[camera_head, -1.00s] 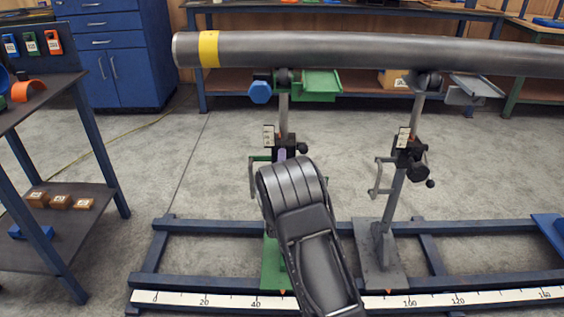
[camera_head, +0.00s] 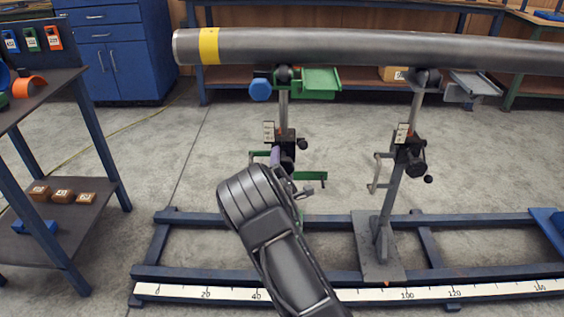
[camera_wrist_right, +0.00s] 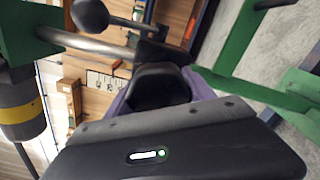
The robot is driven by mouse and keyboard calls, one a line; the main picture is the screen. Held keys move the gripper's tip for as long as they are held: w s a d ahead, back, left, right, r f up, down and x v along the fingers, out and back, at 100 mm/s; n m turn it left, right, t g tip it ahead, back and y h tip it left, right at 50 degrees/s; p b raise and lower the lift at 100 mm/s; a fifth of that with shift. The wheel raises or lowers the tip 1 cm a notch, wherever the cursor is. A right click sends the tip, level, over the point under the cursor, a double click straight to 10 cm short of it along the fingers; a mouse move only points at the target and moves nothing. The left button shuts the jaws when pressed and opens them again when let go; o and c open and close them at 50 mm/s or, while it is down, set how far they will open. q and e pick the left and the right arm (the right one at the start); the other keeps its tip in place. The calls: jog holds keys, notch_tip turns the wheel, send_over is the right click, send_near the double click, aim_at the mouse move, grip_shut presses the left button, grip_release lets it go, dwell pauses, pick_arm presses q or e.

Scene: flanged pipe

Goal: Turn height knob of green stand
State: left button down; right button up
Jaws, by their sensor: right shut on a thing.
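The green stand (camera_head: 318,82) supports the pipe near its left end, with a blue knob (camera_head: 261,90) at its head. Its height clamp (camera_head: 283,136) is partly hidden by my right arm. The black height knob (camera_wrist_right: 160,85) is between the purple fingers of my right gripper (camera_wrist_right: 158,92) in the right wrist view. In the head view, a purple finger of the right gripper (camera_head: 275,157) shows beside the clamp, the rest hidden behind the wrist. A green handle (camera_head: 308,176) sticks out right of the clamp. My left gripper is not in view.
The grey pipe (camera_head: 360,45) with a yellow band spans both stands. A grey stand (camera_head: 385,240) stands to the right on the blue rail frame (camera_head: 205,272) with a ruler. A shelf table (camera_head: 50,215) is at the left. Floor between is clear.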

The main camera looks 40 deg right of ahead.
jog(key=o, duration=1.4)
jog(key=shift+c, duration=0.2)
jog(key=p+v, duration=0.1)
jog(key=v, duration=0.7)
